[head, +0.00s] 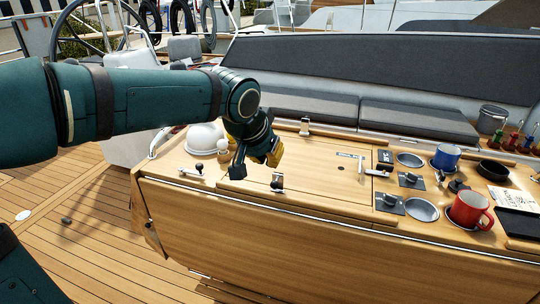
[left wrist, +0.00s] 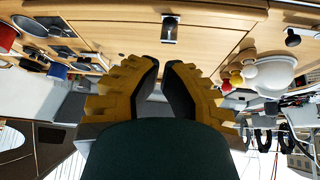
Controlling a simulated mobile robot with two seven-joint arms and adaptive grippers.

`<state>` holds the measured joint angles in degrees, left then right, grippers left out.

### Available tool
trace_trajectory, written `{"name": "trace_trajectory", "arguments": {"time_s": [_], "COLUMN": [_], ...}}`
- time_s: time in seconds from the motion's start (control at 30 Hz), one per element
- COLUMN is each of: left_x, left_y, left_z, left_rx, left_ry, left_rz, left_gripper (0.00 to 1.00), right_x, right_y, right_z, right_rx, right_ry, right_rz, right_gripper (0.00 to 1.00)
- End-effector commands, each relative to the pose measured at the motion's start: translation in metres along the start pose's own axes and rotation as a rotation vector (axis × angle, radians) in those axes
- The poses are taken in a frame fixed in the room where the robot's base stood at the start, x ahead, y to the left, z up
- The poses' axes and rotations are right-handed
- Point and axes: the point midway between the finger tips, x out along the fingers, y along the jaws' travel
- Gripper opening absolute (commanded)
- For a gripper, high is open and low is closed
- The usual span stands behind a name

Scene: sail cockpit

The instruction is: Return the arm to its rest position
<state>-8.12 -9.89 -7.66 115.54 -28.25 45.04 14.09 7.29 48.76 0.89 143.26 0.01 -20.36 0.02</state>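My left arm (head: 150,98) reaches in from the left, across the upper left of the head view. Its left gripper (head: 266,158) hangs above the left half of the wooden table, apart from the fittings below. In the left wrist view, the yellow fingers of my left gripper (left wrist: 161,66) have their dark pads almost together at the tips. Nothing is held between them. My right gripper is not in view.
The wooden table (head: 320,192) carries a red mug (head: 468,212), a blue mug (head: 446,157) and a black tray (head: 518,223) at right. A white dome (head: 204,138) sits at left. A grey bench (head: 305,104) stands behind. Deck (head: 95,235) at left is mostly clear.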

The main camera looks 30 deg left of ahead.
Motion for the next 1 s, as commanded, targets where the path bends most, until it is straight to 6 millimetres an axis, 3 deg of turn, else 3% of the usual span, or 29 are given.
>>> {"name": "trace_trajectory", "arguments": {"time_s": [0.27, 0.37, 0.47, 0.67, 0.8, 1.0], "left_x": [0.003, 0.020, 0.054, 0.143, 0.195, 0.254], "left_y": [0.001, 0.011, 0.029, 0.077, 0.105, 0.137], "left_z": [0.001, 0.004, 0.014, 0.057, 0.099, 0.172], "left_rx": [0.002, 0.012, 0.029, 0.047, 0.031, -0.019], "left_ry": [-0.003, -0.021, -0.054, -0.138, -0.194, -0.276], "left_rz": [0.002, 0.019, 0.055, 0.159, 0.220, 0.284], "left_gripper": [0.00, 0.00, 0.00, 0.00, 0.00, 0.00], "right_x": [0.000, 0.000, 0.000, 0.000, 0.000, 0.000], "right_y": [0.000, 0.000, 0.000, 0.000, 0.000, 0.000], "right_z": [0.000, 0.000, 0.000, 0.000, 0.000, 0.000], "right_rx": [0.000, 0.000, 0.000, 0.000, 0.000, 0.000], "right_ry": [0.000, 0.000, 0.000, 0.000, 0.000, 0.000], "right_rz": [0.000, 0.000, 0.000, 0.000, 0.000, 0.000], "right_gripper": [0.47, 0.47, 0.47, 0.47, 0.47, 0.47]}}
